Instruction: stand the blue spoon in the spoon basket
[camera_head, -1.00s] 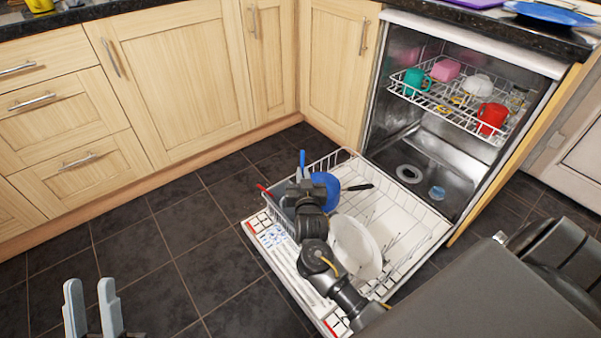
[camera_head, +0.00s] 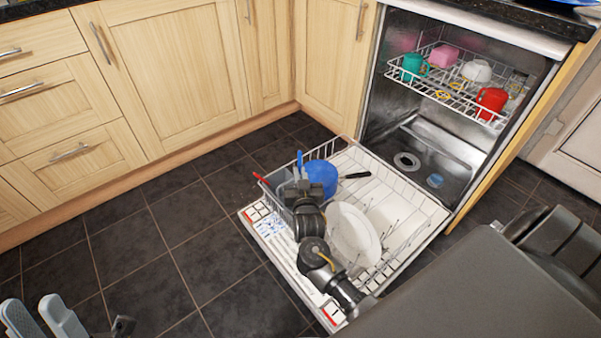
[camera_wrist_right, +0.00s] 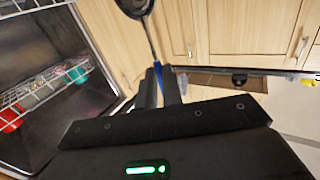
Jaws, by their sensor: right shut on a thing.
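The blue spoon (camera_head: 300,157) is upright, its blue handle rising above my right gripper (camera_head: 297,178). In the right wrist view, my right gripper (camera_wrist_right: 160,88) is shut on the blue handle, and the spoon's dark bowl (camera_wrist_right: 135,6) extends beyond the fingertips. The grey spoon basket (camera_head: 277,180) is at the left corner of the lower rack, partly hidden by my right gripper. I cannot tell whether the spoon's bowl is inside it. A red-handled utensil (camera_head: 260,178) leans at the basket's left side. My left gripper (camera_head: 42,318) is open and empty at lower left.
The lower rack (camera_head: 408,190) lies on the open dishwasher door. It holds white plates (camera_head: 353,235) and a blue bowl (camera_head: 322,176) close beside my right gripper, with a black handle (camera_head: 355,176) beyond. The upper rack (camera_head: 440,92) holds several cups. Floor left of the door is clear.

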